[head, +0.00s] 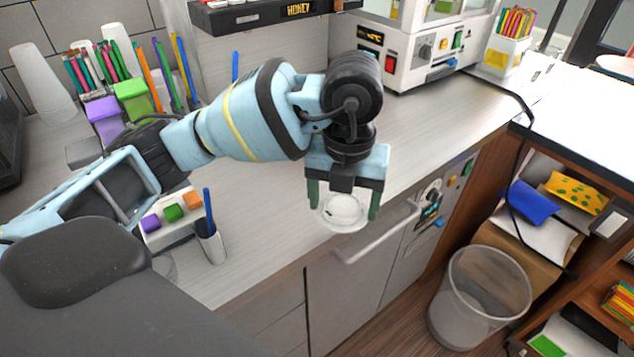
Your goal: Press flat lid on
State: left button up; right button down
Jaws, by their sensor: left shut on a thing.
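My left gripper (343,203) points down near the front edge of the counter. It is shut on a clear, round, lid-like piece (343,214) that sits between its two green fingertips. The piece has a pale rim and a whitish middle. I cannot tell whether a cup is under it or whether it touches anything below. My right gripper is not in view.
Translucent cups (45,85) and straws stand behind my arm. A white machine (415,48) is at the back. A clear bin (480,300) stands on the floor.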

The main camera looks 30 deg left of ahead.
pick_arm(q)
jog(key=shift+s+d+r, duration=0.1)
jog(key=shift+s+d, duration=0.1)
jog(key=shift+d, duration=0.5)
jog(key=shift+s+d+r, duration=0.1)
jog(key=shift+s+d, duration=0.05)
jog(key=shift+d, duration=0.55)
